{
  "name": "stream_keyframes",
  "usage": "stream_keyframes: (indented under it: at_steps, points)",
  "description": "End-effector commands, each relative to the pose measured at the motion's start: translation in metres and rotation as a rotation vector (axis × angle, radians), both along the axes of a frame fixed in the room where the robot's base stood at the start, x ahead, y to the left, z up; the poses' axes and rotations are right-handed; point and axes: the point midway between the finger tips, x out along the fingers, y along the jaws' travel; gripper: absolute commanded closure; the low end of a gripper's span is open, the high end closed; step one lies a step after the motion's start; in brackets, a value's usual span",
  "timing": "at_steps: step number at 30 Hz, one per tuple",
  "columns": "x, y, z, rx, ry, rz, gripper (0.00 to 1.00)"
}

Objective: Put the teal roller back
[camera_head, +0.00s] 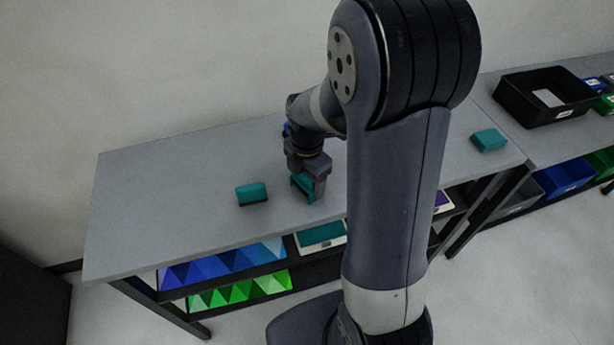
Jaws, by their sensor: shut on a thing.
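My gripper (309,183) points down over the front part of the grey table and is shut on a teal block-like thing (302,187), likely the teal roller. The held thing is low, at or just above the tabletop; I cannot tell whether it touches. A second teal block (251,193) with a dark lower edge lies just left of my gripper. A third teal block (488,140) lies at the right end of the table. My gripper's fingers hide part of the held thing.
The grey tabletop (160,190) is clear at the left. A black bin (545,97) with a white label stands on the adjoining table at the right. Shelves below hold blue (220,266) and green (240,290) folded pieces and a teal-topped tray (321,233). My arm hides the table's middle.

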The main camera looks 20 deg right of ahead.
Motion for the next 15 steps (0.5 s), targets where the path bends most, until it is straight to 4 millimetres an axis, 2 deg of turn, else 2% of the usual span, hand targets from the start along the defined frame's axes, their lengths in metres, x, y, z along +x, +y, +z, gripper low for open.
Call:
stream_keyframes:
  at_steps: [7,9,10,12,15]
  points:
    - [-0.001,0.0,-0.006,0.0,0.004,0.0,0.48]
    - [-0.001,0.0,-0.008,0.0,0.004,0.0,0.54]
    - [-0.001,0.0,-0.009,0.0,0.005,0.0,0.54]
    - [-0.001,0.0,-0.012,0.0,0.005,0.0,0.62]
    - [-0.002,0.0,-0.015,0.0,0.007,0.0,0.66]
